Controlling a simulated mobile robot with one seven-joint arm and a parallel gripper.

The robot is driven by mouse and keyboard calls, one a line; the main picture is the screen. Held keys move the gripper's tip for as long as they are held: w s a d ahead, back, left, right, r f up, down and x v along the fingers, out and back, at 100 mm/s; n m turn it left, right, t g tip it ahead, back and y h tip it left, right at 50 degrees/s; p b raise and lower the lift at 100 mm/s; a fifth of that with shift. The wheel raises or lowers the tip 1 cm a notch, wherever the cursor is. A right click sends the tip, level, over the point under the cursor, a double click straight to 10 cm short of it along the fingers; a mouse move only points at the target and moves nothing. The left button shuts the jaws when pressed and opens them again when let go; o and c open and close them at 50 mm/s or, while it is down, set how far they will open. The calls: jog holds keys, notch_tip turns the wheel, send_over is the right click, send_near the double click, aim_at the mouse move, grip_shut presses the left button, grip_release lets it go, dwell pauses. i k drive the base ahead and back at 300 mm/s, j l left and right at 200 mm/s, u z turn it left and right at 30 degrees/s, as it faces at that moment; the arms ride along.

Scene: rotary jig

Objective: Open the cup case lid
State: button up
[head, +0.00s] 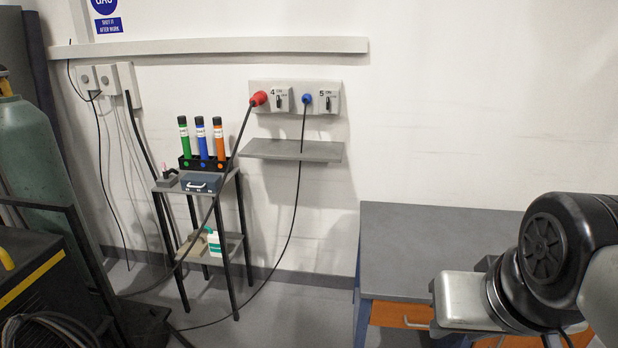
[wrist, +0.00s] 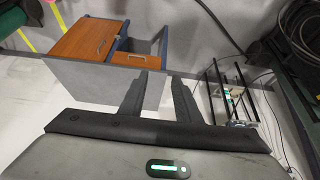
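A small blue-grey case with a light handle (head: 200,183), which looks like the cup case, sits on the upper shelf of a narrow stand in the head view. Its lid appears shut. My gripper (wrist: 159,88) shows in the wrist view with its two dark fingers apart and nothing between them. In the head view my arm is at the lower right, over the grey workbench and far from the case. The gripper's fingers are not clear there. I cannot pick out the case in the wrist view, where the stand is small and tilted.
The stand (head: 243,240) also holds a rack (head: 210,163) with three coloured tubes and a white bottle (head: 213,241) lower down. Black cables hang near it from the wall sockets (head: 295,98). A grey workbench (head: 420,245) is at right; a green cylinder (head: 30,160) is at left.

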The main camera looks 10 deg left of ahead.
aim_at(191, 180)
jog(key=i+j+u, duration=0.15)
jog(key=i+j, duration=2.35)
